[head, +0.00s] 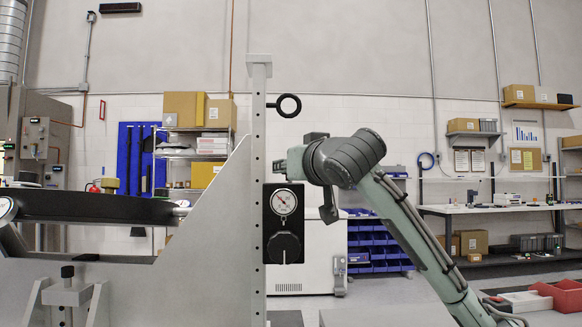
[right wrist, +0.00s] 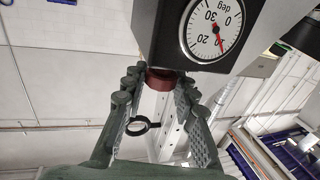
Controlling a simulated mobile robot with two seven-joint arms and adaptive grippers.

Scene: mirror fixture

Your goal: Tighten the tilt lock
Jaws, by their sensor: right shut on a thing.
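The fixture's upright post (head: 258,130) stands left of centre in the head view. A black box on it carries a round white dial (head: 284,202) marked in degrees and a black knob (head: 286,247). The dial (right wrist: 213,28) shows inverted in the right wrist view. My right gripper (right wrist: 160,80) is shut on a dark red knob (right wrist: 159,79) at the edge of the black box (right wrist: 160,35), with a finger on each side. I do not make out the red knob in the head view. My left gripper is not in view.
A black ring (head: 288,105) sticks out from the post above the box; it also shows beyond the gripper in the right wrist view (right wrist: 142,125). A grey slanted plate (head: 215,235) and a dark beam (head: 90,207) lie left of the post. A workbench (head: 500,208) stands back right.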

